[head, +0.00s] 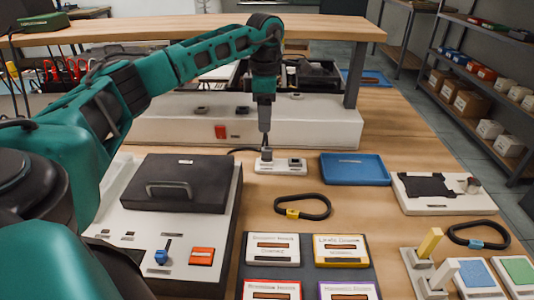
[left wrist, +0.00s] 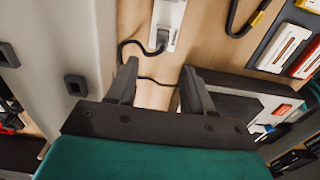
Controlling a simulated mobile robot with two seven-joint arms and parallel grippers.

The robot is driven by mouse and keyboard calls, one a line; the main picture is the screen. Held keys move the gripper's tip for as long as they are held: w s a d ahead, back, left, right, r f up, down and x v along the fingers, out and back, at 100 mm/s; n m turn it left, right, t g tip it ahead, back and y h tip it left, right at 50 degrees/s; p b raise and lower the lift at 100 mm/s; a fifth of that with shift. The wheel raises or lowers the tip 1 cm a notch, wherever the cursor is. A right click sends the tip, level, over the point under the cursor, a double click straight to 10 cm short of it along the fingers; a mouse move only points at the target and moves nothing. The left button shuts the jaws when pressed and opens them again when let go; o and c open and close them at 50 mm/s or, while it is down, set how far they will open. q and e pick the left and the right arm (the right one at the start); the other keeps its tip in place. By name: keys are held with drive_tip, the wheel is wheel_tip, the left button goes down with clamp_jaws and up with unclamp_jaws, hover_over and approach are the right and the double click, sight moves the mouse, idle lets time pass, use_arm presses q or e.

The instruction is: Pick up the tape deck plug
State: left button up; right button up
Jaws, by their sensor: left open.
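A dark plug (head: 267,153) with a black cord stands at the left end of a white power strip (head: 290,165) on the wooden table. Its label cannot be read. In the left wrist view the plug (left wrist: 161,40) sits at the near end of the strip (left wrist: 171,12), its cord curving left and back between my fingers. My left gripper (head: 265,126) points down above the plug. In the left wrist view its fingers (left wrist: 160,70) are spread, with nothing between them but the thin cord farther off. My right gripper is out of view.
A long white raised box (head: 300,122) stands just behind the strip. A blue tray (head: 357,169) lies to its right and a black-lidded deck (head: 178,182) to its left. A black loop with a yellow tag (head: 303,207) and labelled cassettes (head: 340,249) lie in front.

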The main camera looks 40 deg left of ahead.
use_arm(q)
hover_over(267, 148)
wheel_tip(267, 148, down, 4)
drive_tip(key=shift+s+a+f, duration=0.15)
drive_tip(key=f, duration=0.4)
drive_tip(key=shift+d+f+b, duration=0.2)
drive_tip(key=shift+f+b, duration=0.15)
drive_tip(key=shift+f, duration=0.45)
clamp_jaws()
drive_tip(key=shift+r, duration=0.15)
